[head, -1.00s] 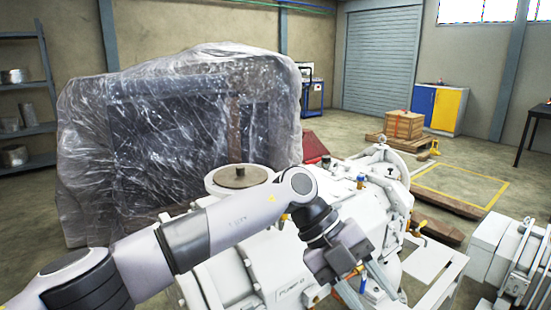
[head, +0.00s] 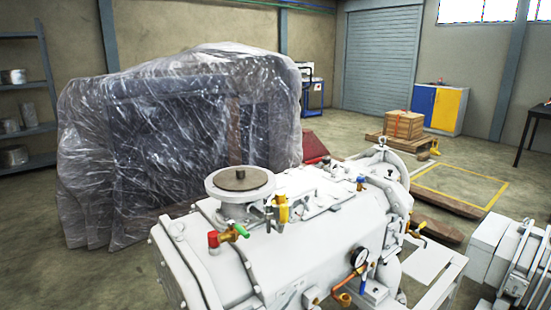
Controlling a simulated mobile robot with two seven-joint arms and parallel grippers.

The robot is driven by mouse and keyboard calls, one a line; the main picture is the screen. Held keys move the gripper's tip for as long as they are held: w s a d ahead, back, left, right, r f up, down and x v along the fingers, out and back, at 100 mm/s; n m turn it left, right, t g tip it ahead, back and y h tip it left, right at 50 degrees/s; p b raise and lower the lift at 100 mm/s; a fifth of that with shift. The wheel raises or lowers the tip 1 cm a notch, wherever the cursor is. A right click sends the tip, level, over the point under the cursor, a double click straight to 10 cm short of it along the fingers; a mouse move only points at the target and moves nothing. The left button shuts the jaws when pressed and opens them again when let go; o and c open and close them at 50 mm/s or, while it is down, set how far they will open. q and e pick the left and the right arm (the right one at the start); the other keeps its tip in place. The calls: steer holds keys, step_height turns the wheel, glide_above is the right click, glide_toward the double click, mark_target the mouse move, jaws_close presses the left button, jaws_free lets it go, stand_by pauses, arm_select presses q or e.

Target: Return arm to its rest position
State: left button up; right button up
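Neither of my arms nor grippers shows in the head view now. The white screw vacuum pump (head: 310,235) stands in front of me, fully uncovered by the arm. On its top is a round flange with a brown disc (head: 240,180). A yellow-handled valve (head: 282,208) sits beside the flange. A valve with a red cap and green handle (head: 228,237) is at the pump's left. A pressure gauge (head: 360,257) is at its front right, above a copper-coloured fitting (head: 343,298).
A large plastic-wrapped object (head: 180,150) stands behind the pump on the left. A white motor-like unit (head: 510,255) is at the lower right. A wooden box (head: 404,125) sits on a pallet farther back.

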arm_select(q)
steer(key=s+a+f+n+y, duration=0.3)
steer(key=a+f+n+y, duration=0.15)
steer(key=a+f, duration=0.25)
steer(key=s+a+f+n+y, duration=0.2)
steer(key=a+f+n+y, duration=0.1)
steer(key=a+f+y, duration=0.35)
steer(key=s+a+f+n+g+y, duration=0.2)
steer(key=s+a+f+g, duration=0.3)
steer(key=s+a+f, duration=0.4)
steer(key=s+a, duration=0.1)
steer(key=s, duration=0.3)
steer(key=shift+a+f+y+p, duration=0.2)
steer(key=shift+f+y+p, duration=0.1)
steer(key=shift+f+y, duration=0.1)
